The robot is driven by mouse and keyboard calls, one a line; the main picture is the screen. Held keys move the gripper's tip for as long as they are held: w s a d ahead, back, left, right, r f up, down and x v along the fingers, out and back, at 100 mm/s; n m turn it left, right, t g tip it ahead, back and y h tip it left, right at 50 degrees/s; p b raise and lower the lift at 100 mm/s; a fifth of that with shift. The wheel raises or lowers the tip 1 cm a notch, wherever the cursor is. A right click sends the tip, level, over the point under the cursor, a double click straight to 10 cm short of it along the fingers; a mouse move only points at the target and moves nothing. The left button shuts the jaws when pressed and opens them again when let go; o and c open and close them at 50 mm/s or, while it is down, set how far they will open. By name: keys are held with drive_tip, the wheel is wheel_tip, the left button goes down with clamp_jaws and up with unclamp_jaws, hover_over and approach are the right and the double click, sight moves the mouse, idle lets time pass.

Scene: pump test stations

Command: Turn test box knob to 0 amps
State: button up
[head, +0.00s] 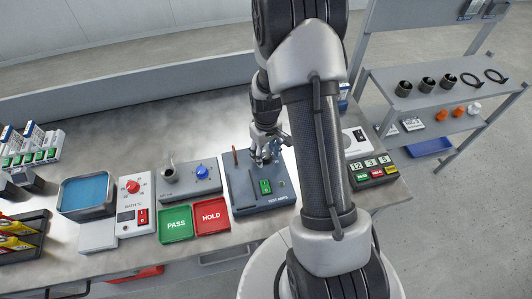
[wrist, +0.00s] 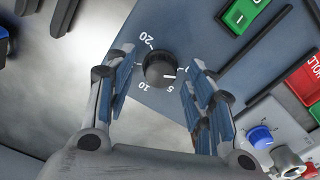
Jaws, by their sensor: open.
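The test box (head: 247,198) is a blue-grey panel marked TEST AMPS, with a green rocker switch (head: 265,187), in the middle of the bench. Its black round knob (wrist: 159,67) shows in the wrist view, with white marks 20, 10 and 5 around it. A white pointer line on the knob runs toward the right of the picture, near the right finger; I cannot read its exact setting, and no 0 mark is clear. My gripper (wrist: 160,70) is open, its fingers on either side of the knob; contact is unclear. In the head view my gripper (head: 267,152) covers the knob.
Left of the box are a green PASS tray (head: 175,223), a red HOLD tray (head: 212,216), a unit with a blue knob (head: 202,173) and a bath control with a red knob (head: 132,187). A counter box (head: 370,172) stands at the right, behind my arm.

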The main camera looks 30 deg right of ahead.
wheel_tip(320, 180, up, 11)
drive_tip(key=shift+r, duration=0.2)
idle(0.6)
wheel_tip(320, 180, up, 6)
hover_over(266, 156)
drive_tip(key=s+a, duration=0.1)
drive_tip(key=a, duration=0.1)
drive_tip(key=s+a+r+t, duration=0.2)
drive_tip(key=s+a+r, duration=0.35)
drive_tip(key=r, duration=0.35)
drive_tip(key=s+a+r+t, duration=0.1)
drive_tip(key=s+a+r, duration=0.1)
drive_tip(key=s, duration=0.4)
drive_tip(key=s+a+r+m+t, duration=0.1)
drive_tip(key=s+a+r, duration=0.2)
drive_tip(key=s, duration=0.4)
drive_tip(key=shift+t, duration=0.3)
